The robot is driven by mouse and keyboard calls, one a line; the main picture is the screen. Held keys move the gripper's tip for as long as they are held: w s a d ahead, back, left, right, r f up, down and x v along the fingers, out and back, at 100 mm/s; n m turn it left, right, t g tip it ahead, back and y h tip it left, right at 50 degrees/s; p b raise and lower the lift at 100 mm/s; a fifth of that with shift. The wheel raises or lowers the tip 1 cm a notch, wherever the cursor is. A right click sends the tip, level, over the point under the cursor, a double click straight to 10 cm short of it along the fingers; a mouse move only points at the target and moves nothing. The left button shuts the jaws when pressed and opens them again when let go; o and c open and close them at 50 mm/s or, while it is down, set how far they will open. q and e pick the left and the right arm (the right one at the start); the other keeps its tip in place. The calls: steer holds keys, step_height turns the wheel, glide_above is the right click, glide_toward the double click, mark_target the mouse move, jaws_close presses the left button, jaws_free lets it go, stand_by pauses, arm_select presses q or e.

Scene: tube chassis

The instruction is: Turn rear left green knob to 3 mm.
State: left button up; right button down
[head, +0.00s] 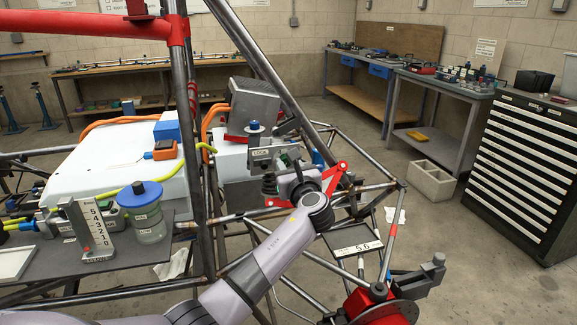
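A small green knob (284,160) shows partly beside a grey block with a LOCK label (260,153), at the rear of the tube chassis. My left arm reaches up from the bottom edge, and its gripper (290,168) is at the green knob. The wrist and nearby parts hide the fingertips, so I cannot tell whether they touch or grip the knob. A blue-topped knob (254,127) stands above the LOCK block. A plate reading what looks like 5.6 (358,248) lies lower right of my wrist. My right gripper is not in view.
Steel chassis tubes (197,130) and red link arms (335,178) crowd my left gripper. A dark side table (110,262) holds a number scale (90,228) and a blue-lidded jar (146,212). A red hub (372,304) is at lower right.

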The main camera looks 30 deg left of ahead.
arm_select(q)
jaws_close()
steer(key=shift+c, duration=1.7)
jaws_free()
